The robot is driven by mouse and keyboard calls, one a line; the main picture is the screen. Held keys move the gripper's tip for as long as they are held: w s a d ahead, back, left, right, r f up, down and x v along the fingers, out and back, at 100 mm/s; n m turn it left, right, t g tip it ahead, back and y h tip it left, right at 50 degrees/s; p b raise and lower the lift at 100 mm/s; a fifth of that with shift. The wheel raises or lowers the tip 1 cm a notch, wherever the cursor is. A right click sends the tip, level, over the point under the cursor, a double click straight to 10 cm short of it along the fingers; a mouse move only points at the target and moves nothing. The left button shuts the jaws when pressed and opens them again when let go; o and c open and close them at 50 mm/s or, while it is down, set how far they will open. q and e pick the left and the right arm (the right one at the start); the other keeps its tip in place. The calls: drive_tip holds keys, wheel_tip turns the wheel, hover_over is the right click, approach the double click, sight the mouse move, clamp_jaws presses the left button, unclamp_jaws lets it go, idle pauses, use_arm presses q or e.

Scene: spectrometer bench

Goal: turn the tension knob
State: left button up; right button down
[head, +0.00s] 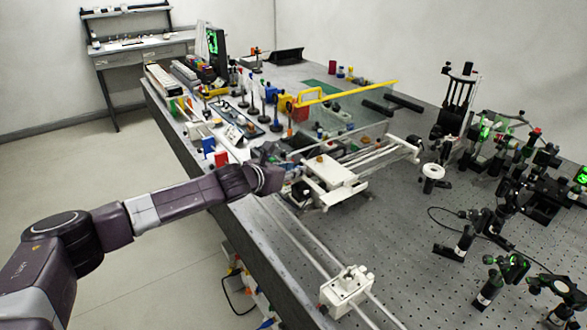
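My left arm reaches in from the left over the bench edge. Its gripper (284,170) is beside the left end of a white carriage (334,180) on the bench. The fingers are small and dark against the clutter, so I cannot tell whether they are open or shut, or whether they touch anything. A small orange-brown knob (320,159) sits on top of the carriage, right of the gripper. A white round handwheel (432,172) stands farther right. I cannot tell for sure which part is the tension knob. My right gripper is not in view.
White rails (300,240) run along the near bench edge to a white block (347,290). A yellow bar (345,94) and clear panel stand behind the carriage. Black optics mounts (465,240) crowd the right. The perforated bench top (390,245) is clear between.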

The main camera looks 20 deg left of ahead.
use_arm(q)
drive_tip(key=shift+w, duration=0.1)
drive_tip(key=shift+c, duration=0.2)
drive_tip(key=c, duration=0.5)
clamp_jaws()
drive_tip(key=shift+d, duration=0.1)
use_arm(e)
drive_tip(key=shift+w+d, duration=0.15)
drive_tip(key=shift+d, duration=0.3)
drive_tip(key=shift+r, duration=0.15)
